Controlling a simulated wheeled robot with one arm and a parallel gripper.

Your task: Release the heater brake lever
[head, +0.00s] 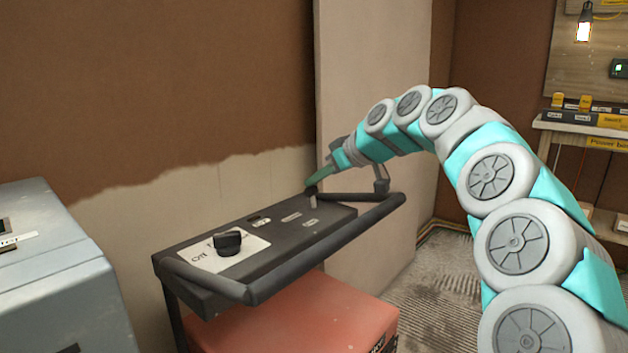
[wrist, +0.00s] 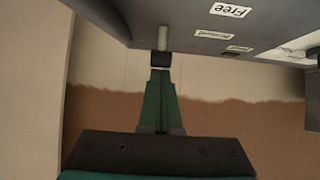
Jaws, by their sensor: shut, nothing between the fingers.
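The heater's dark top panel (head: 275,228) carries a short lever (head: 312,200) near its far right end, with a grey stem and a black tip. In the wrist view the lever (wrist: 163,38) sticks out from the panel edge, its black knob right at my fingertips. My gripper (head: 309,186) is shut and empty, with green fingers together; they also show in the wrist view (wrist: 160,72). The fingertips meet or nearly meet the knob; I cannot tell whether they touch. A label reading "Free" (wrist: 230,10) is on the panel, with a smaller unreadable label (wrist: 213,34) nearer the lever.
A black handle bar (head: 330,238) runs around the panel's front and right. A black rotary knob (head: 227,243) stands on a white label at the left. The heater's red body (head: 300,315) is below. A grey cabinet (head: 60,270) is at left, a shelf (head: 590,128) at right. The wall stands close behind.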

